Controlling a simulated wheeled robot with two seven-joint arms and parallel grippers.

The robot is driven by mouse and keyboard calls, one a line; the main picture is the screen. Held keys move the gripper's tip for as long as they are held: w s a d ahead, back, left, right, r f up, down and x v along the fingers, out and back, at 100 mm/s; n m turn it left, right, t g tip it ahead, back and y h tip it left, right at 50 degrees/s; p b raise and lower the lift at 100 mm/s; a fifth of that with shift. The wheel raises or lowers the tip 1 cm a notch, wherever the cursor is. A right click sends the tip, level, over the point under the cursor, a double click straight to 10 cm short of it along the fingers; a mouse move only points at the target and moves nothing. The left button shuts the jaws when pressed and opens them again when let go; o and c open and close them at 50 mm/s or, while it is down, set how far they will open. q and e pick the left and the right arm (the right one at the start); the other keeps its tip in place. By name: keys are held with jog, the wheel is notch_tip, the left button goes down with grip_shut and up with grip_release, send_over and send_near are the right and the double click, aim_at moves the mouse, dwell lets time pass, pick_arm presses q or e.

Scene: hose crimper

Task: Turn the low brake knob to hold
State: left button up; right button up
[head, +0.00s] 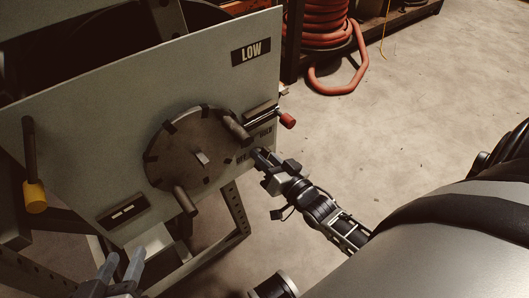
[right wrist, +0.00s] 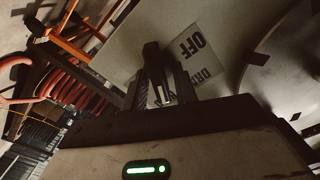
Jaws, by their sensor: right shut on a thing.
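The low brake knob (right wrist: 153,60) is a small dark part on the grey panel (head: 95,115), between my right gripper's fingers in the right wrist view. My right gripper (head: 260,155) is shut on it at the panel's lower right. In the head view the gripper mostly hides the knob. A white label (right wrist: 195,55) beside it reads OFF and part of a second word; the end of a word like HOLD shows in the head view. The knob's pointing direction cannot be made out. My left gripper (head: 125,262) is open and empty below the panel.
A round dark handwheel (head: 185,165) with stub handles sits just left of the knob. A red-tipped lever (head: 287,120) juts out above it, below the LOW plate (head: 251,52). A yellow-tipped lever (head: 35,195) hangs at left. Red hose (head: 325,25) lies behind; the floor at right is clear.

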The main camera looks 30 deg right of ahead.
pick_arm(q)
jog(key=shift+a+f, duration=0.1)
jog(key=shift+f, duration=0.05)
pick_arm(e)
jog(key=shift+m, duration=0.3)
jog(key=o, duration=0.6)
